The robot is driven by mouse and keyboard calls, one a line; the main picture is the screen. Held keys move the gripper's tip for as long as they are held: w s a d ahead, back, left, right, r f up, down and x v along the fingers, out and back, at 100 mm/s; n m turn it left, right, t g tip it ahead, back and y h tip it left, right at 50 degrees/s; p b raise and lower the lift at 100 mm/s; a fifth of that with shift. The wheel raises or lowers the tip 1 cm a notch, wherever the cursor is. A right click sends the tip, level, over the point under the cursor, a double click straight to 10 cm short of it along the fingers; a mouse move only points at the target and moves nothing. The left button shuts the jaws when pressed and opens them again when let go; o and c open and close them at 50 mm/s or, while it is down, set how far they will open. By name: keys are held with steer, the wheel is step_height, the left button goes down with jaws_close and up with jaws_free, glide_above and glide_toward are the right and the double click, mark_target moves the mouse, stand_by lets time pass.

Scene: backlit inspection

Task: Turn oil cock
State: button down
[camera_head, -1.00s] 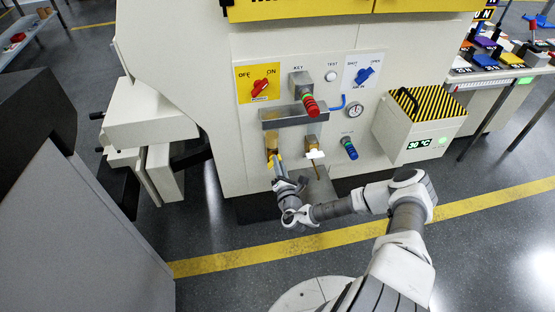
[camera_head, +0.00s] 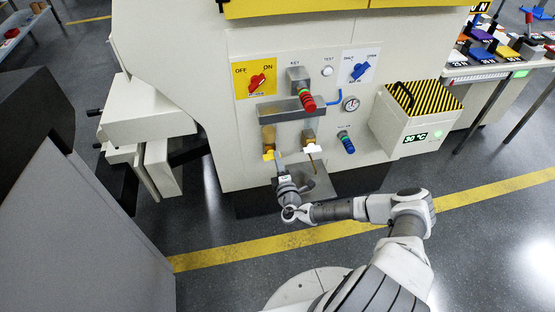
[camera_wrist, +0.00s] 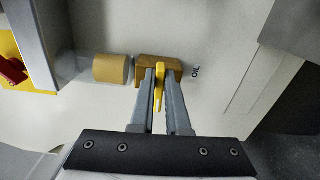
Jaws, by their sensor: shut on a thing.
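The oil cock (camera_head: 268,140) is a brass fitting on the pale machine panel, at the lower left of the controls. In the wrist view its brass body (camera_wrist: 146,66) sits beside the label "OIL" (camera_wrist: 196,71). Its yellow lever (camera_wrist: 159,88) lies between my two grey fingers, pointing back toward the wrist. My gripper (camera_wrist: 159,76) is shut on this lever, with the fingertips close to the brass body. In the head view my gripper (camera_head: 278,158) reaches the cock from below, and the lever is partly hidden there.
A second brass cock (camera_head: 309,138) with a white lever is just right. Above are a metal ledge (camera_head: 291,110), a red-green key grip (camera_head: 306,101) and a red switch (camera_head: 257,81). A blue knob (camera_head: 346,145) and striped box (camera_head: 414,116) stand right. A brass cylinder (camera_wrist: 111,69) adjoins the cock.

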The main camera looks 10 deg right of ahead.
steer(key=shift+m, duration=0.4)
steer(key=c, duration=0.9)
jaws_free()
